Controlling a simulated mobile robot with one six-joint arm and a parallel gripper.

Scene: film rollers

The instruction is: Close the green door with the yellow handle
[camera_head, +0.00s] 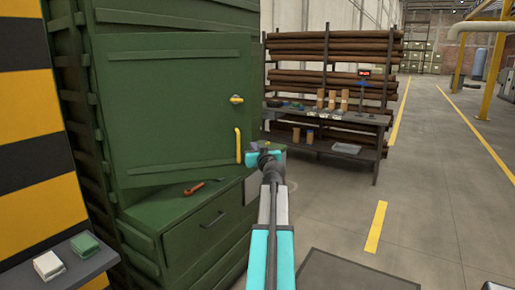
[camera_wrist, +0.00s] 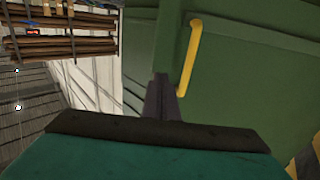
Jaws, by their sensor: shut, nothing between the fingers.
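The green door (camera_head: 165,100) is on the green cabinet at the left in the head view. Its panel faces me, and whether it stands ajar is hard to tell from this angle. The yellow handle (camera_head: 238,145) is a vertical bar near the door's right edge, with a yellow knob (camera_head: 237,99) above it. My gripper (camera_head: 257,156) is just right of the handle's lower end. In the wrist view my gripper (camera_wrist: 161,90) is shut and empty, its fingertips beside the door's edge and close to the yellow handle (camera_wrist: 189,58). I cannot tell whether they touch the door.
Below the door is a green drawer unit (camera_head: 207,224) with a red-handled tool (camera_head: 203,186) on top. A rack of brown rolls (camera_head: 330,75) stands behind to the right. A dark shelf with two small blocks (camera_head: 62,270) is at lower left. The floor at right is clear.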

